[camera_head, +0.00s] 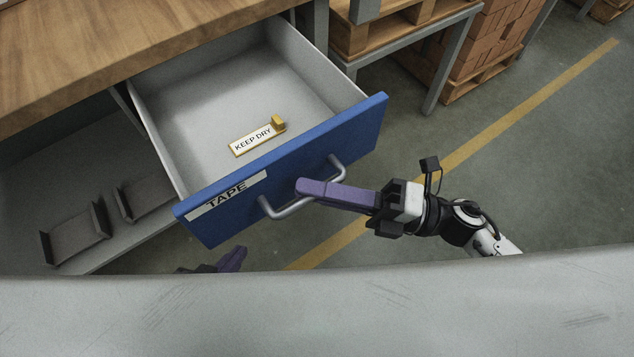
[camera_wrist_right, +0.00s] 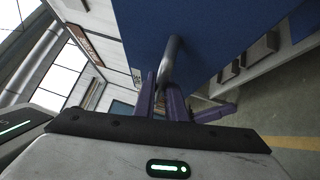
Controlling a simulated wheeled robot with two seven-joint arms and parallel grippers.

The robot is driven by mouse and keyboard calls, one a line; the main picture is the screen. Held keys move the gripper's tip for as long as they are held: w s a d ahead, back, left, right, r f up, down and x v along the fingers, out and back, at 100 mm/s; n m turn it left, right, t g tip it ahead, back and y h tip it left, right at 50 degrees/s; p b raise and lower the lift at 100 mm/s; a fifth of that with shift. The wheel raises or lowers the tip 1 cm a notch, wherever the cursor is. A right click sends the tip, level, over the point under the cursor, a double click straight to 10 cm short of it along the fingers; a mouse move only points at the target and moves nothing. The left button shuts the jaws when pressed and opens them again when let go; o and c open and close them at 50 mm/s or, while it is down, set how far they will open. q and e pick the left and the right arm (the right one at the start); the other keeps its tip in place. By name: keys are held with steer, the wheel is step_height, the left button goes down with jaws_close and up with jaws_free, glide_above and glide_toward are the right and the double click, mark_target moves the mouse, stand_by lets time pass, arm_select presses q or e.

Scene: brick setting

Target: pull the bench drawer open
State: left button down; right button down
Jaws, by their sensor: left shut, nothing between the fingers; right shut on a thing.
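The bench drawer (camera_head: 240,100) stands pulled out from under the wooden bench top (camera_head: 120,50). Its blue front (camera_head: 350,125) bears a label reading TAPE. My right gripper (camera_head: 305,188) is shut on the drawer's metal bar handle (camera_head: 290,208), its purple fingers around the bar. In the right wrist view the handle (camera_wrist_right: 168,62) runs between the purple fingers (camera_wrist_right: 165,100), against the blue front (camera_wrist_right: 200,30). My left gripper (camera_head: 235,258) shows only in part at the bottom, below the drawer front; it is shut and empty, and the rest is hidden.
A KEEP DRY tag (camera_head: 252,142) with a small yellow block (camera_head: 278,123) lies in the drawer. Grey brackets (camera_head: 75,235) sit on a lower shelf at left. Brick pallets (camera_head: 480,50) stand at the back. The floor at right is free, with a yellow line (camera_head: 520,110).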

steer(key=c, duration=1.8)
jaws_free()
steer(key=shift+d, duration=0.1)
steer(key=v, duration=1)
steer(key=shift+d, duration=0.1)
